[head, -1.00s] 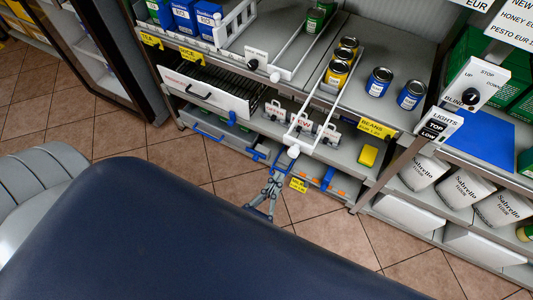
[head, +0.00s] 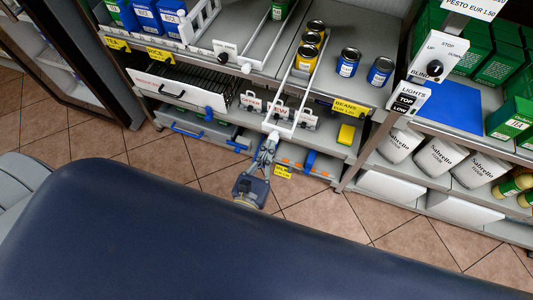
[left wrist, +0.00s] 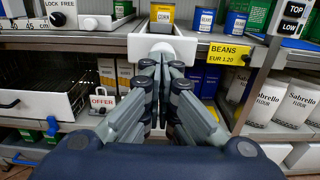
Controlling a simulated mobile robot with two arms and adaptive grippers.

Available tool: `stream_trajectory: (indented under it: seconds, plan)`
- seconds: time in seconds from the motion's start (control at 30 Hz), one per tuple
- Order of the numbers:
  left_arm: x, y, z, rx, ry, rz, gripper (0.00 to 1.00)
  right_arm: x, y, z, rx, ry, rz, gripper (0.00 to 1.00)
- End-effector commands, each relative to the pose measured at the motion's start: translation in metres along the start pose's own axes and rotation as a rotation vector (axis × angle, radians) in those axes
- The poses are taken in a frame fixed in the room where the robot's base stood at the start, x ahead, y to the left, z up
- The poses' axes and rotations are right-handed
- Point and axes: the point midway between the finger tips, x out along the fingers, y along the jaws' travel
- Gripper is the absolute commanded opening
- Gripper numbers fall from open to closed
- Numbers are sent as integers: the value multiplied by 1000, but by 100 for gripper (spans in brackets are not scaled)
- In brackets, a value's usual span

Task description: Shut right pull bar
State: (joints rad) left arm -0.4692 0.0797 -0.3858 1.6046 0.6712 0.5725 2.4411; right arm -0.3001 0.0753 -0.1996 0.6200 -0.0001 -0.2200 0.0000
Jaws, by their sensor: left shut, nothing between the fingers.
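The right pull bar (head: 300,97) is a white wire frame on the shelf. It sticks out past the shelf front, and its white front end also shows in the left wrist view (left wrist: 160,46). Several cans stand at its back part, a yellow one inside it. My left gripper (head: 269,143) is shut and empty, fingertips right at the bar's front end. In the left wrist view the fingertips (left wrist: 164,62) overlap the lower part of the white front; I cannot tell whether they touch. My right gripper is not in view.
White offer tags (head: 307,119) stand on the shelf below. The tiled floor is clear.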

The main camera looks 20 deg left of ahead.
Motion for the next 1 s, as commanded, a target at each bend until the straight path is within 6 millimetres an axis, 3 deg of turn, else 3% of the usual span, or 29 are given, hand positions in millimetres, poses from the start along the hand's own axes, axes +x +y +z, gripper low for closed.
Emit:
stream_trajectory:
  seconds: [0.17, 0.6, 0.8, 1.0]
  plan:
    - [38, 0, -1, -2, -8, 2, 0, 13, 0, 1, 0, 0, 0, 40]
    - [162, 0, -2, -5, -7, 2, 0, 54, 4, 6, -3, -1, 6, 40]
    - [199, 0, -1, -3, -4, 0, 0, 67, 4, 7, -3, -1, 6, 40]
    - [216, 0, 0, -2, -2, 0, 0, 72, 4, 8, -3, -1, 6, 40]
